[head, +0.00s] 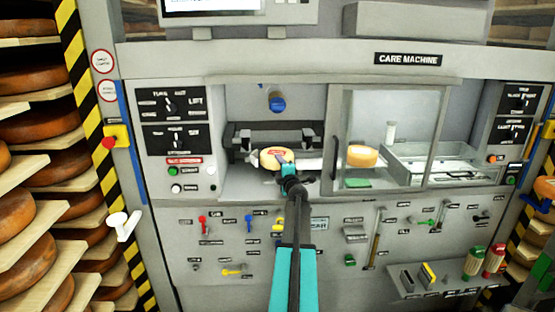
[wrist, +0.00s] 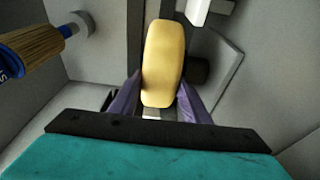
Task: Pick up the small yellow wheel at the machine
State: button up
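A small yellow cheese wheel (head: 270,157) with a red mark is in the open bay of the care machine, in front of a dark clamp-like fixture. My gripper (head: 287,167) is at its right front side. In the wrist view the wheel (wrist: 163,60) shows edge-on between the two purple fingers of my gripper (wrist: 161,88). The fingertips lie against both its sides with no clear gap, so the gripper looks shut on it. Whether the wheel is lifted off its support cannot be told.
Another yellow wheel (head: 362,156) stands behind the glass door (head: 378,120) on the right. A wood-handled brush (wrist: 35,45) is close on the left in the wrist view. Cheese shelves (head: 30,170) line the left.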

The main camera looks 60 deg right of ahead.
grip_shut()
jog(key=shift+r, duration=0.15)
jog(key=shift+r+p, duration=0.8)
jog(key=shift+r, duration=4.2)
